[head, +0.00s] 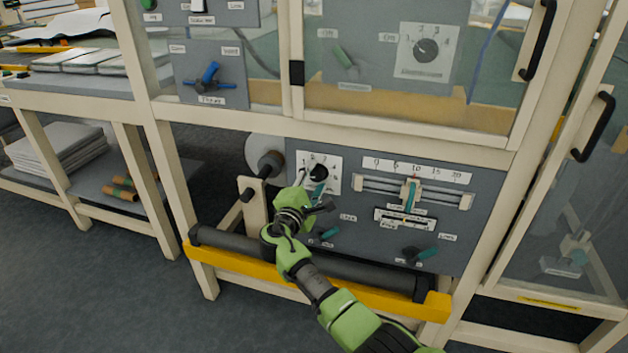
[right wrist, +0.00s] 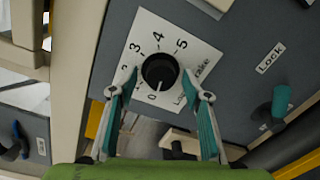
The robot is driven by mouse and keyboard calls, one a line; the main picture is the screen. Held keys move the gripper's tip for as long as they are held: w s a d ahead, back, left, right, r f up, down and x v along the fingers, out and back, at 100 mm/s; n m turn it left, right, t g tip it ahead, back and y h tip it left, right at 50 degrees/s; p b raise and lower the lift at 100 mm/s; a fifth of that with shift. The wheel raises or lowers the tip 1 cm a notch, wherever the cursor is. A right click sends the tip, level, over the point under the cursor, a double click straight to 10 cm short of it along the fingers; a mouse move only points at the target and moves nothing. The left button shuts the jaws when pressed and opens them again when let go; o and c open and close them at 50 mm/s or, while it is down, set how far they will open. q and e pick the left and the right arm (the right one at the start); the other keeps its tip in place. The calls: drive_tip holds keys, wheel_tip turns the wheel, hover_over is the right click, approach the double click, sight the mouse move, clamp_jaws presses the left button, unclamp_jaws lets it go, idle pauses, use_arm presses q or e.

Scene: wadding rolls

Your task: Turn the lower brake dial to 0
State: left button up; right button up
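The lower brake dial (head: 318,172) is a black round knob on a white numbered plate, at the upper left of the lower grey panel. In the right wrist view the knob (right wrist: 160,70) has a white mark on its lower edge, pointing close to the 0 on the plate (right wrist: 190,55). My right gripper (head: 312,187) is in front of the dial. In the right wrist view its two teal-padded fingers (right wrist: 160,100) are spread apart below the knob, one to each side, with nothing between them. My left gripper is not in view.
An upper dial (head: 425,48) sits behind the upper cabinet's clear front. A slider with a scale (head: 412,190) is right of the lower dial. A teal-handled lock (right wrist: 280,105) is close to the right finger. A dark roller and yellow bar (head: 380,297) run below.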

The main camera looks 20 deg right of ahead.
drive_tip(key=shift+s+a+f, duration=0.1)
drive_tip(key=shift+s+a, duration=0.3)
drive_tip(key=shift+s, duration=0.05)
drive_tip(key=v, duration=1)
drive_tip(key=shift+s+a, duration=0.25)
drive_tip(key=shift+s, duration=0.1)
